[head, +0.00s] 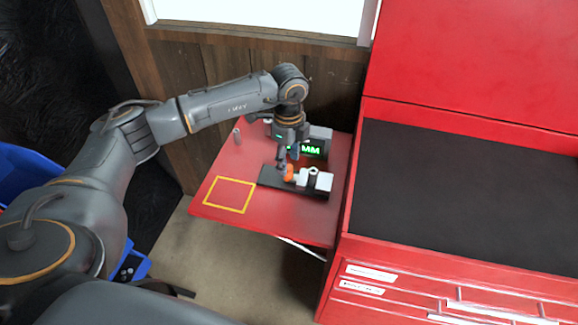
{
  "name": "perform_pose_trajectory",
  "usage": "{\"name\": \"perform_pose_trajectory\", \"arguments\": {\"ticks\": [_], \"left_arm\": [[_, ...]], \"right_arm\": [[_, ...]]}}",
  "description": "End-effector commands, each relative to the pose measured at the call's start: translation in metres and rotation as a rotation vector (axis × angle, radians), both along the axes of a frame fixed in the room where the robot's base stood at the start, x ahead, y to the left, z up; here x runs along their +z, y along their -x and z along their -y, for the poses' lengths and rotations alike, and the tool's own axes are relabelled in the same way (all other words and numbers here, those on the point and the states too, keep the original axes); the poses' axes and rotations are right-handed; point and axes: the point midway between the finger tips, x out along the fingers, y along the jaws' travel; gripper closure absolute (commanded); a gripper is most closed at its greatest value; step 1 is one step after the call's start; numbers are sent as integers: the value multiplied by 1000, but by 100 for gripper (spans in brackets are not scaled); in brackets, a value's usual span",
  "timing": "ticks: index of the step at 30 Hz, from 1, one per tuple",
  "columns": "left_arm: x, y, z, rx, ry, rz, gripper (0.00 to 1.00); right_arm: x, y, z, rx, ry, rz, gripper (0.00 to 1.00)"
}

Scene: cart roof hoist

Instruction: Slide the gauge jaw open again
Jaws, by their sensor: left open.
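The gauge has a dark flat base (268,182) lying on a red side shelf. Light grey blocks (323,182) stand at its right end. An orange part (289,173) sits near the middle of the base, beside these blocks. Which piece is the sliding jaw, and how wide its gap is, I cannot tell. A display (313,150) with green "MM" lettering stands behind the base. My left gripper (283,163) points down over the gauge, close to the orange part. It is open; whether it touches the part is unclear. My right gripper is out of view.
A red cabinet with a dark top (460,195) bounds the right. A wooden wall is behind. Blue bins (30,172) stand left.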

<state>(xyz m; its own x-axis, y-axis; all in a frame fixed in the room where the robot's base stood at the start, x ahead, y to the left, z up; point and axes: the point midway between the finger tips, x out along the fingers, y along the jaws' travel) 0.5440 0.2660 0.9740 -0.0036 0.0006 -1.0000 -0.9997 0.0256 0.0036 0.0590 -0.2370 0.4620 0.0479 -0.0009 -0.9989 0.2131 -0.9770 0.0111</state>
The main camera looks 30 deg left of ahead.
Motion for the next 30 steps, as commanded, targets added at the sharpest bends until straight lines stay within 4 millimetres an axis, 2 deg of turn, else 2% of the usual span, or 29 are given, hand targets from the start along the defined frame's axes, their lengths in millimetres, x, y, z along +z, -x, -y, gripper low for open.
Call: {"name": "perform_pose_trajectory", "arguments": {"ticks": [4,8,12,20,27,30], "left_arm": [[-25,1,0,0,0,-3,52],[-40,0,0,0,0,-1,52],[-47,0,1,-2,1,1,52],[-49,0,1,-1,1,1,52],[-48,0,1,-1,1,1,99],[-48,0,1,-1,1,1,100]], "right_arm": [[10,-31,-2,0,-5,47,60],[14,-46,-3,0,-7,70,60],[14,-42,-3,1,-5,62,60],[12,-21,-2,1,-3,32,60],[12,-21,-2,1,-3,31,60],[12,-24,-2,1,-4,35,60]]}}
